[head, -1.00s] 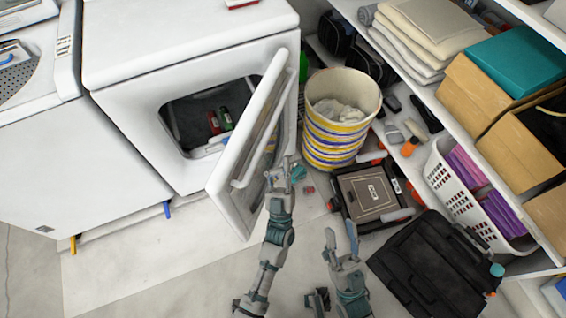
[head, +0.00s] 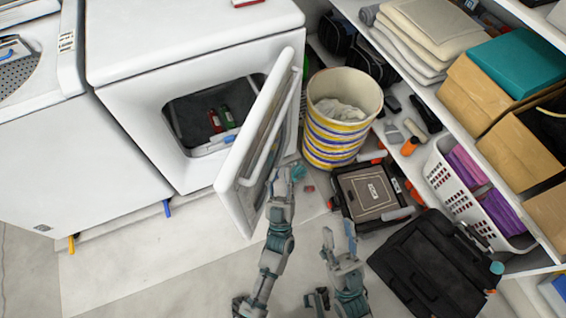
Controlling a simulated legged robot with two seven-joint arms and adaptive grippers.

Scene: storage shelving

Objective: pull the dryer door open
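The white dryer (head: 200,85) stands at the upper left in the head view. Its door (head: 262,140) is swung well open to the right, and the dark drum opening (head: 190,120) shows a red and a green item inside.
A striped basket (head: 335,130) stands right of the door. A dark flat case (head: 372,195) and a black case (head: 430,262) lie on the floor. Shelves with towels (head: 430,25), boxes and a white basket (head: 458,190) line the right. Floor at the lower left is clear.

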